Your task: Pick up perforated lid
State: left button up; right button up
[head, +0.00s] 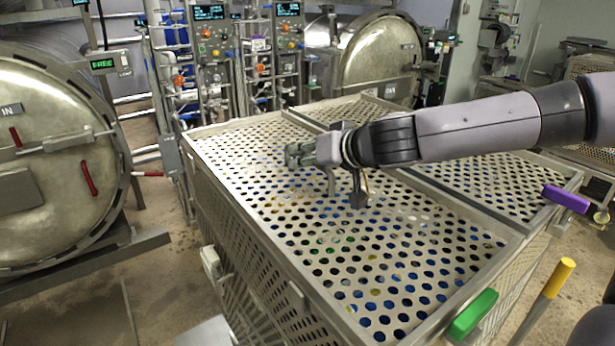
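The perforated lid (345,262) is a pale metal sheet with rows of round holes and a raised metal rim. It lies flat on top of a large mesh crate (228,262) in the middle of the head view. Blue, green and yellow bits show through its holes. A green handle (472,314) sits at its near right corner. My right gripper (328,180) reaches in from the right over the far part of the lid. Its fingers are spread apart with nothing between them. Whether they touch the lid is unclear. My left gripper is out of view.
A second perforated panel (495,184) lies to the right, with a purple handle (567,198) at its corner. A round autoclave door (50,165) stands at the left. Pipes and control panels (212,36) stand behind. A yellow-topped post (558,278) stands at the right.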

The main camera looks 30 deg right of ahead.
grip_shut()
dwell(0.6)
jog(key=shift+w+d+r, duration=0.1)
jog(key=shift+r, duration=0.1)
